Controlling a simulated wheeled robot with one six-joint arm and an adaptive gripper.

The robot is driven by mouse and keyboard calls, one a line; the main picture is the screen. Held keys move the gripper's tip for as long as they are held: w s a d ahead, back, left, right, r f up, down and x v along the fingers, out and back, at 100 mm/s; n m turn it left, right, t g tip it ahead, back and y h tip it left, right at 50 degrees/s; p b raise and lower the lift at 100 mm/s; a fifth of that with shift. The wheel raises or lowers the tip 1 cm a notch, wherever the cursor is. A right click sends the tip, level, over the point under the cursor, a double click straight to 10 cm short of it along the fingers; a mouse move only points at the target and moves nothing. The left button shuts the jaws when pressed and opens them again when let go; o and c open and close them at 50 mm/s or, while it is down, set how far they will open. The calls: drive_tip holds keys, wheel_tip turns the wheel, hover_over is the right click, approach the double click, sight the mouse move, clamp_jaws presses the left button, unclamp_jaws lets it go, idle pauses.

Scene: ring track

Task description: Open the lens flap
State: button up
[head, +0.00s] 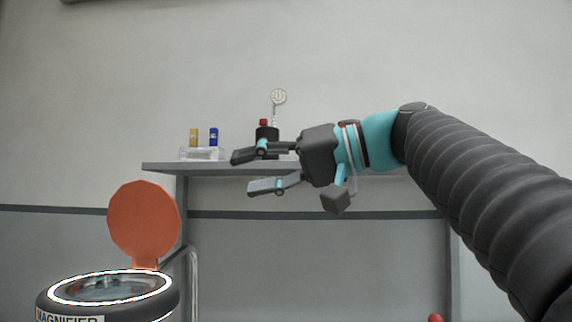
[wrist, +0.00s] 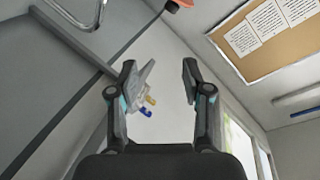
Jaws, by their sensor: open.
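The lens flap (head: 144,219) is an orange round disc. It stands upright on its hinge at the back of the magnifier (head: 108,292), a dark drum with a bright ring around its lens, at the lower left of the head view. The lens is uncovered. A bit of orange, likely the flap, shows at the top edge of the wrist view (wrist: 180,3). My gripper (head: 250,171) is open and empty, pointing left, above and to the right of the flap and apart from it. In the wrist view my gripper's two fingers (wrist: 160,78) stand apart.
A corkboard (wrist: 262,38) hangs at upper right in the wrist view. A red object (head: 435,317) shows at the bottom.

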drive_tip(key=v, duration=1.1)
drive_tip(key=shift+d, duration=0.3)
drive_tip(key=shift+s, duration=0.1)
